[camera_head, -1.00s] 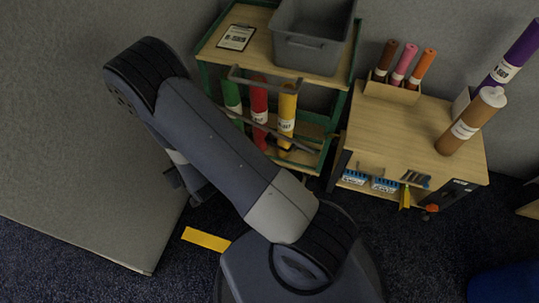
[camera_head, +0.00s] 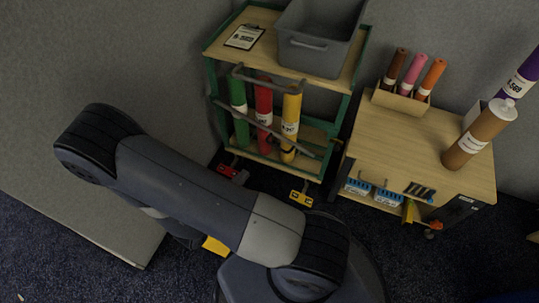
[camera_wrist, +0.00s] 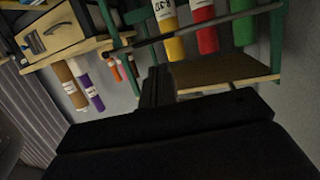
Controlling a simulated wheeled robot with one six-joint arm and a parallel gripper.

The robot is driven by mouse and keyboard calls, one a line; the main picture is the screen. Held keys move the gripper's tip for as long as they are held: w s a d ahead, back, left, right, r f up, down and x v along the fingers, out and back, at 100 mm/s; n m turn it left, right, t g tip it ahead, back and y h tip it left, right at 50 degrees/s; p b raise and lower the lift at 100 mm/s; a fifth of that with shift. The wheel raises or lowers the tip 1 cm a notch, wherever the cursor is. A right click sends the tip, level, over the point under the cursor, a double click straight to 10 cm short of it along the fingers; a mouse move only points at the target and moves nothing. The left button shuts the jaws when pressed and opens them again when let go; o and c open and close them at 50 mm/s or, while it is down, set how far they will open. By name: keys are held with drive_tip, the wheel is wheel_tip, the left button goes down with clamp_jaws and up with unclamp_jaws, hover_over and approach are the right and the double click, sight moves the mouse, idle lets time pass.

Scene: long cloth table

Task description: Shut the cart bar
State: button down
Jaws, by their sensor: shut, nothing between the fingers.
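The cart (camera_head: 214,80) is green-framed, with a wooden top and a lower shelf holding green, red and yellow tubes. The grey cart bar (camera_head: 278,136) crosses in front of the tubes. It slants down to the right, more steeply than the shelf edges. I cannot tell whether its right end touches the right post. The bar also crosses the tubes in the wrist view (camera_wrist: 185,33). In the head view my arm hides the gripper.
A grey bin (camera_head: 318,45) and a clipboard (camera_head: 244,37) are on the cart top. A wooden cabinet (camera_head: 400,140) with several tubes stands right of the cart. A grey partition (camera_head: 60,185) is at left. Dark carpet shows between cart and arm.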

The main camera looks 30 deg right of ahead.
drive_tip(key=b, duration=0.4)
approach(286, 139)
wheel_tip(286, 139, down, 2)
drive_tip(key=w+d, duration=0.1)
drive_tip(key=w, duration=0.1)
drive_tip(key=shift+w+d+f+g+h, duration=0.15)
drive_tip(key=shift+w+d+g+h, duration=0.05)
drive_tip(key=shift+g+h, duration=0.1)
drive_tip(key=d, duration=0.2)
drive_tip(key=w+d, duration=0.1)
drive_tip(key=d, duration=0.1)
drive_tip(key=w+d, duration=0.1)
drive_tip(key=d, duration=0.1)
drive_tip(key=shift+d, duration=0.3)
drive_tip(key=shift+w+d+b, duration=0.2)
drive_tip(key=shift+d+b, duration=0.1)
drive_tip(key=shift+w+d, duration=0.1)
